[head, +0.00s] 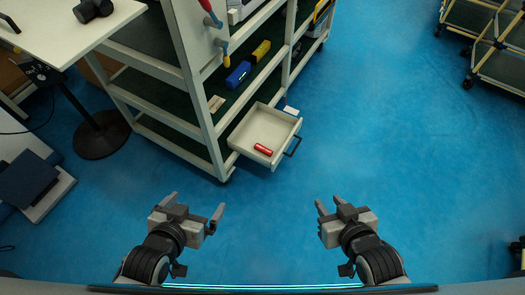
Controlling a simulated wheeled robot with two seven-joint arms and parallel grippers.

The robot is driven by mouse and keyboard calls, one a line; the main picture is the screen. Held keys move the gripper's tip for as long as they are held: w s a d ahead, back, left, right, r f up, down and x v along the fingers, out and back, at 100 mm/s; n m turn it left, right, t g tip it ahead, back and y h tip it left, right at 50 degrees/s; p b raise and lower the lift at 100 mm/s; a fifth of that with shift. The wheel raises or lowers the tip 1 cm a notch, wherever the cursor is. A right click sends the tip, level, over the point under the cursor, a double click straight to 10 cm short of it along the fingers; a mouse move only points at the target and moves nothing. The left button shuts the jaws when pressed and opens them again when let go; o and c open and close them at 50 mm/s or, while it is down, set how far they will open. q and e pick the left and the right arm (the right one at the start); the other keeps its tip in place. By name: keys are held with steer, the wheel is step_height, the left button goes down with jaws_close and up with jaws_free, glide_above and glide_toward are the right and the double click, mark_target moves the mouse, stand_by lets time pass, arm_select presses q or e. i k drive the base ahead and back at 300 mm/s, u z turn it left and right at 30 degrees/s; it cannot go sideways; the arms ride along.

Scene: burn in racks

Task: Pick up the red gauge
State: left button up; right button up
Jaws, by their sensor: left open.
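The red gauge (263,149) is a small red cylinder lying in an open, pale drawer (256,127) that sticks out of the rack. It lies near the drawer's front wall, by the dark handle. My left gripper (197,204) is open and empty, above the floor in front of the rack, below and left of the drawer in the picture. My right gripper (322,209) is apart from the drawer, below and right of it, with nothing seen between its fingers.
The rack (205,115) with shelves stands behind the drawer, holding a blue block (238,75) and a yellow block (261,51). A white table (60,32) stands at upper left, with a black stand below. Blue floor (400,130) is clear to the right.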

mark_target(258, 147)
steer(key=z, duration=1.75)
steer(key=i, duration=3.05)
steer(key=u, duration=3.6)
steer(key=i, duration=1)
steer(key=u, duration=0.05)
